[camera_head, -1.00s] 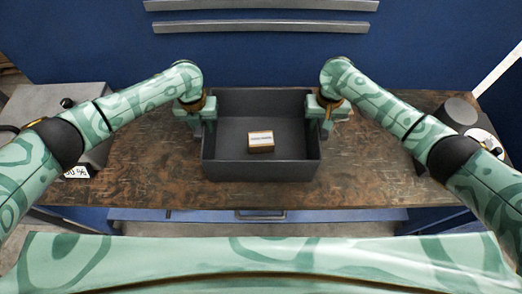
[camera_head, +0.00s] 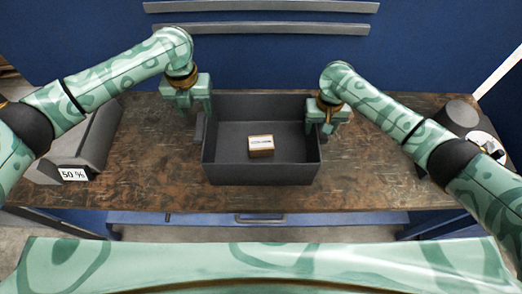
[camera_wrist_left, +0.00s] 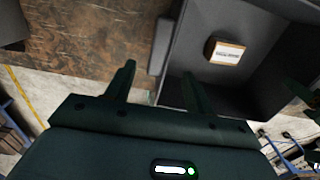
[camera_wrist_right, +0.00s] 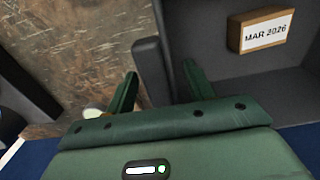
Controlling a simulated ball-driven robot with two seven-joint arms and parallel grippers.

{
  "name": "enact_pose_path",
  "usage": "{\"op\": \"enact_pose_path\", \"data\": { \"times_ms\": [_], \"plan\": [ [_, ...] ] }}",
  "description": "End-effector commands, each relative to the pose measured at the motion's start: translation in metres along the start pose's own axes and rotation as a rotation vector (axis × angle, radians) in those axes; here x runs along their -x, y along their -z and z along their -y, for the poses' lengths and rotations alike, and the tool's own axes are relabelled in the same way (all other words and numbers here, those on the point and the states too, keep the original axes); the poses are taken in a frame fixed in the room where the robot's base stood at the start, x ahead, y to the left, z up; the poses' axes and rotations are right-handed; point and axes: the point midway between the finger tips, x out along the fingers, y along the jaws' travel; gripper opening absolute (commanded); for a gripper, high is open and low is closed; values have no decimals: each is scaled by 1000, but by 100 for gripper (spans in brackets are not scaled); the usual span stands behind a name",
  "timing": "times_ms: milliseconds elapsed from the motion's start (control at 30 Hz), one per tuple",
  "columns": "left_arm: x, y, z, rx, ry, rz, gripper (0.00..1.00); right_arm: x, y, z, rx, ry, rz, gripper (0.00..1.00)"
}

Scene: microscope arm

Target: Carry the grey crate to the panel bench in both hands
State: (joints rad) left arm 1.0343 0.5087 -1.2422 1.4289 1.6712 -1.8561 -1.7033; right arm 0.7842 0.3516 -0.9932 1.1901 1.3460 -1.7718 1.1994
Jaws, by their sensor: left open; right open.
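The grey crate (camera_head: 262,174) stands on the brown bench with a small labelled box (camera_head: 261,146) inside. My left gripper (camera_head: 188,110) is open and empty, above and left of the crate's left side. In the left wrist view its fingers (camera_wrist_left: 158,85) are apart, with the crate's left handle (camera_wrist_left: 160,45) beyond them. My right gripper (camera_head: 326,127) is open at the crate's right side. In the right wrist view its fingers (camera_wrist_right: 161,85) stand either side of the right handle (camera_wrist_right: 150,70); I cannot tell whether they touch it.
The brown bench top (camera_head: 150,150) is clear beside the crate. A grey block with a "50 %" label (camera_head: 73,174) is at the left. A dark cylinder (camera_head: 460,114) and a white round item (camera_head: 484,141) are at the right. Blue panelling stands behind.

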Motion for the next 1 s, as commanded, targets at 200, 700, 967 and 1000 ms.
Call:
{"op": "enact_pose_path", "data": {
  "times_ms": [200,700,967,1000],
  "plan": [
    [23,0,0,0,0,1,53,3,0,0,0,1,-1,54],
    [24,0,0,0,0,0,53,101,1,0,2,-1,-3,54],
    [24,0,0,0,0,0,53,120,1,0,0,-1,0,54],
    [24,0,0,0,0,0,53,120,0,0,0,-1,0,54]
  ]
}}
